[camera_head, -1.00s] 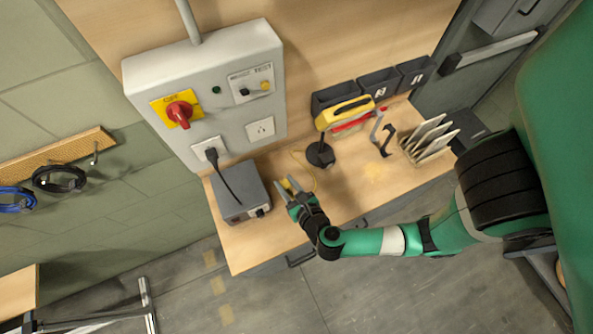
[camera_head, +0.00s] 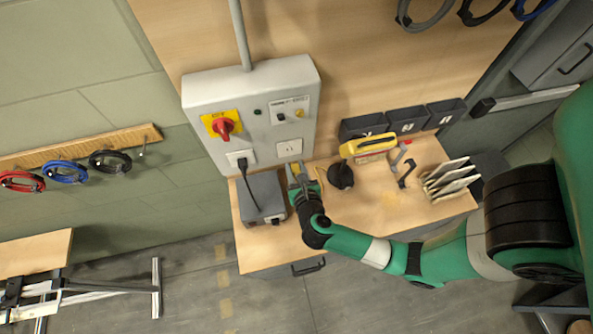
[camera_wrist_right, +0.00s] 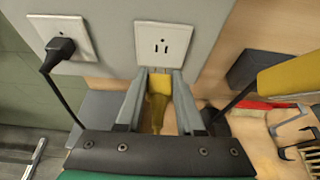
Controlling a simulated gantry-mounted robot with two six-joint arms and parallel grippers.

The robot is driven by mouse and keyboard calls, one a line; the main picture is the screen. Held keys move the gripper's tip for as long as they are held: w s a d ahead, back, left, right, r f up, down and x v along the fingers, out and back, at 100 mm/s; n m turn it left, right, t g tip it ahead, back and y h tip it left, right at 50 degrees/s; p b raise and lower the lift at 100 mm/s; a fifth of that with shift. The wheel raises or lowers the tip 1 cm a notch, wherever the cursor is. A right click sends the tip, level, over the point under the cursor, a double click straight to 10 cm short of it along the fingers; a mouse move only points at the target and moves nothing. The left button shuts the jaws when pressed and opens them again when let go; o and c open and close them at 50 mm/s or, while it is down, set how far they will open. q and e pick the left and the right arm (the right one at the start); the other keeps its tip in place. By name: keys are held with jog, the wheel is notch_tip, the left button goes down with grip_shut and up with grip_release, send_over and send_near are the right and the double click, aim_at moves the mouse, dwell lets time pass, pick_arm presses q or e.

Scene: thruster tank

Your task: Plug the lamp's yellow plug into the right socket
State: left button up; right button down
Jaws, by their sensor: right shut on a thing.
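My right gripper (camera_head: 296,172) is shut on the yellow plug (camera_wrist_right: 158,92), which lies between its fingers in the right wrist view. The plug points at the white right socket (camera_wrist_right: 164,44), just below its lower edge in that view; its slots are uncovered. The right socket also shows on the grey wall box in the head view (camera_head: 289,147). I cannot tell the exact gap between plug and plate. The lamp's round black base (camera_head: 340,176) stands on the bench right of the gripper. My left gripper is not in view.
A black plug (camera_wrist_right: 61,48) fills the left socket (camera_head: 241,158); its cord runs to a grey box (camera_head: 262,196) left of the gripper. A red switch (camera_head: 223,127) sits above. A yellow case-like thing (camera_head: 368,144), dark bins (camera_head: 407,120) and a rack (camera_head: 450,181) stand to the right.

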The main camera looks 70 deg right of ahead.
aim_at(289, 151)
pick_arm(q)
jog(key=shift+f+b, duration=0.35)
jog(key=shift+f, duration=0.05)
pick_arm(e)
jog(key=shift+w+d, duration=0.65)
jog(key=shift+d, duration=0.35)
jog(key=shift+w+d, duration=0.6)
jog(key=shift+d, duration=0.35)
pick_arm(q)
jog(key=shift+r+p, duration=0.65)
pick_arm(e)
jog(key=shift+r, duration=0.1)
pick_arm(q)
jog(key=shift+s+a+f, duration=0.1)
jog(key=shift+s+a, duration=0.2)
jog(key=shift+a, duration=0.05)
pick_arm(e)
jog(key=shift+d+f, duration=0.2)
jog(key=shift+f, duration=0.4)
dwell(0.5)
jog(key=shift+c, duration=2.2)
grip_release()
jog(key=shift+w+a, duration=0.1)
jog(key=shift+w, duration=0.15)
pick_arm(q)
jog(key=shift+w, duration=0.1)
